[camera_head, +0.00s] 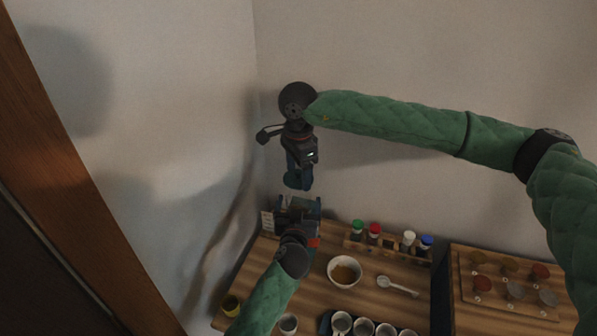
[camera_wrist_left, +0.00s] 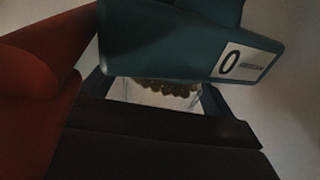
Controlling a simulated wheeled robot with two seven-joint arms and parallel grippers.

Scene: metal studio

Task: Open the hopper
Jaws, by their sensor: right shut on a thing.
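In the head view the dark machine with the hopper (camera_head: 298,205) stands at the table's back left corner, largely hidden by my left gripper (camera_head: 296,226). My right gripper (camera_head: 299,172) points down above it, shut on a dark blue-teal part (camera_head: 296,183). In the left wrist view a teal part (camera_wrist_left: 175,42) with a white "0" label hangs over a pale opening (camera_wrist_left: 135,92) with brown beans (camera_wrist_left: 168,88). I cannot tell whether the teal part touches the rim. My left gripper's fingers are not clear.
On the wooden table are a bowl with brown contents (camera_head: 344,271), a white spoon (camera_head: 398,287), a rack of jars with coloured lids (camera_head: 391,245) and several cups (camera_head: 363,327). A board with small heaps (camera_head: 508,282) lies at right. Walls are close behind and at left.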

